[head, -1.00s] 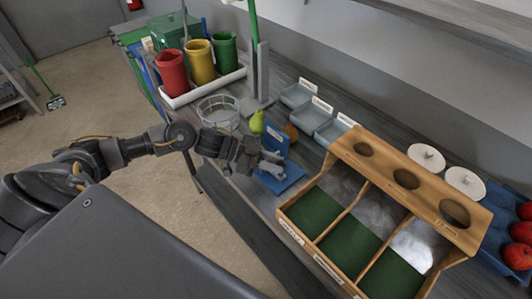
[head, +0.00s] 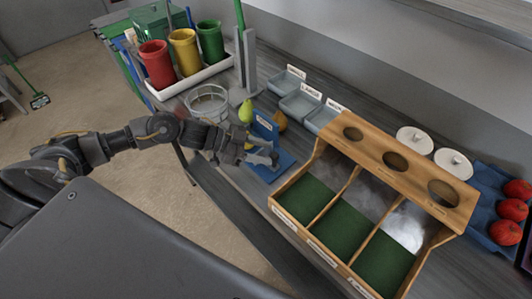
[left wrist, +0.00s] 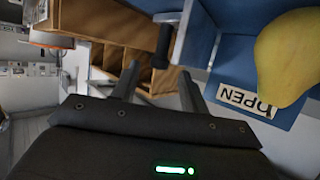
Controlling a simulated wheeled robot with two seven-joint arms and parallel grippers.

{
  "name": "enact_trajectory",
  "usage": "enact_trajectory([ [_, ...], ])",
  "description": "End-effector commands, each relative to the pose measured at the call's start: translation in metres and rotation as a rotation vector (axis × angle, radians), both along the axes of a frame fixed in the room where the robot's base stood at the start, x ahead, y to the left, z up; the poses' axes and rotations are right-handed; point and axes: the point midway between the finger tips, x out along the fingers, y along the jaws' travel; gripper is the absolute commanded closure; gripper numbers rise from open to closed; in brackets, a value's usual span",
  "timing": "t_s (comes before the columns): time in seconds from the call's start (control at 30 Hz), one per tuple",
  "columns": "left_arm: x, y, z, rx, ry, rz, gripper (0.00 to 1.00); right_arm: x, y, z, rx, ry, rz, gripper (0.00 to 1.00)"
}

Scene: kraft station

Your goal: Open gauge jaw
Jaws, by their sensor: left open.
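The blue gauge (head: 264,123) stands on its blue base plate (head: 285,165) on the counter, left of the wooden sorter. In the left wrist view its blue body (left wrist: 199,38) carries a white OPEN label (left wrist: 246,99), seen upside down. A pale grey part with a dark knob (left wrist: 162,45) sits beside the body. My left gripper (head: 268,156) is open and empty at the gauge, over the base plate. In the left wrist view its fingers (left wrist: 158,88) point toward the knob, which appears beyond and between them; contact cannot be told. My right gripper is out of view.
A yellow pear (left wrist: 288,58) is close to the label. A green pear (head: 246,111) and a brownish fruit (head: 280,121) are by the gauge. A wire basket (head: 207,103) stands left. The wooden sorter (head: 318,160) stands close on the right.

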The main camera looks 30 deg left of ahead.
Motion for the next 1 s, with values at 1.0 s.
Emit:
enact_trajectory([
  [1.0, -0.037, 0.075, 0.034, 0.001, 0.001, -0.001, 0.56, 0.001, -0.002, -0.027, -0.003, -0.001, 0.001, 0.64],
])
